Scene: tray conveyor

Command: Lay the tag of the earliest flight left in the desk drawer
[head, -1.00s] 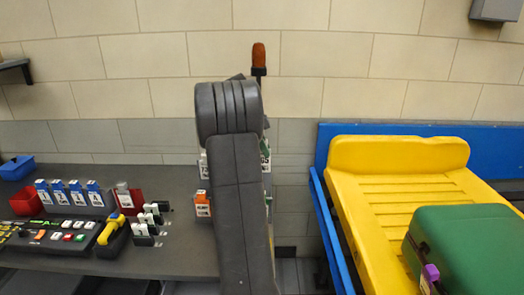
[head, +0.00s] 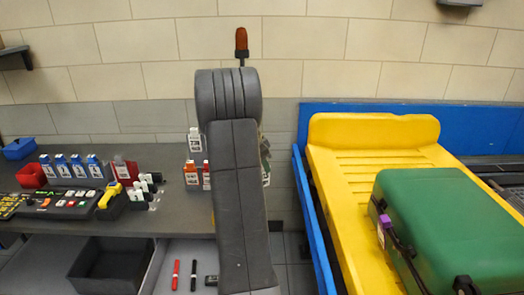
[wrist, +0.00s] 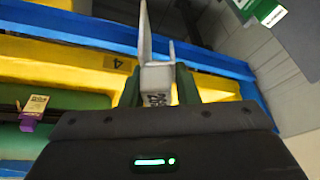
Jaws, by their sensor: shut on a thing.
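In the wrist view my gripper (wrist: 158,92) is shut on a pale grey-white tag (wrist: 157,80) with dark print, too small to read. The tag has a long upright strip on it. The desk drawer (head: 165,268) shows open under the desk's front edge. Other tags stand on the desk: a white one (head: 195,140), an orange-topped one (head: 191,173) and a red-topped one (head: 206,174), partly beside my arm. Their times are too small to read.
Blue-topped tags (head: 78,165) and a scanner (head: 111,195) are on the desk. At right, a yellow tray (head: 335,165) carries a green suitcase (head: 430,215).

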